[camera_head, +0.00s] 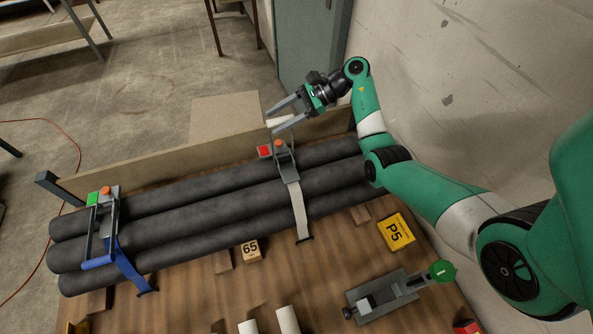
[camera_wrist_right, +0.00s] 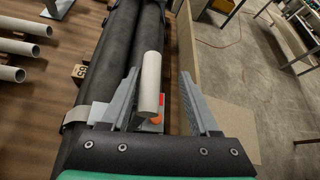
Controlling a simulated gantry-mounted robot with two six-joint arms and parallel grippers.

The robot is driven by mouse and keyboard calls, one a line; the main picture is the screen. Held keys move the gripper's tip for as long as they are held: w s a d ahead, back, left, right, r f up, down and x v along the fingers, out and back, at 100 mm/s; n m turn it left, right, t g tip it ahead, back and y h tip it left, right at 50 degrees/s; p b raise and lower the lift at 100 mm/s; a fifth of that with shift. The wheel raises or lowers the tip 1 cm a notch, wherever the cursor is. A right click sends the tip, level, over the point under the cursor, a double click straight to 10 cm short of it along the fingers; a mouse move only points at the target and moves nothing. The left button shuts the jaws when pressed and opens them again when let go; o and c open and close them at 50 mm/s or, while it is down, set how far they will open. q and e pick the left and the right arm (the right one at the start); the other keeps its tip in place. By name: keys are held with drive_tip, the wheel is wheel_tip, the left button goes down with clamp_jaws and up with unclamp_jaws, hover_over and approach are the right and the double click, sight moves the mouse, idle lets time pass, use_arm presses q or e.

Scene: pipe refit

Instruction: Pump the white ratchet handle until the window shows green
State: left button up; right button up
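The white ratchet handle (camera_head: 283,121) stands up from the grey ratchet (camera_head: 285,165) on the white strap (camera_head: 299,210). The window (camera_head: 265,152) on this ratchet shows red, beside an orange button (camera_head: 279,144). My right gripper (camera_head: 271,121) is open over the ratchet. In the right wrist view the white handle (camera_wrist_right: 150,82) shows between the spread fingers of the gripper (camera_wrist_right: 161,73), nearer the left finger. I cannot tell whether it touches that finger. My left gripper is not in view.
Several black pipes (camera_head: 190,225) lie on the wooden bed. A blue-strap ratchet (camera_head: 102,225) at the left has a green window (camera_head: 93,198). A wooden board (camera_head: 150,165) stands behind the pipes. A grey clamp (camera_head: 385,296) with a green knob lies in front.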

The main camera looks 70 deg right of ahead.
use_arm(q)
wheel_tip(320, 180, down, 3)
drive_tip(key=shift+b, duration=0.85)
use_arm(e)
drive_tip(key=shift+w+d+f, duration=0.25)
drive_tip(key=shift+w+d, duration=0.35)
drive_tip(key=shift+d, duration=0.2)
drive_tip(key=a+p, duration=0.1)
drive_tip(key=s+a+r+p, duration=0.1)
drive_tip(key=p, duration=0.1)
drive_tip(key=shift+s+p, duration=0.3)
drive_tip(key=shift+s+a, duration=0.15)
drive_tip(key=shift+a, duration=0.1)
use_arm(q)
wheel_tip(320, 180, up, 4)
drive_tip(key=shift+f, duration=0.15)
use_arm(e)
drive_tip(key=shift+f, duration=0.15)
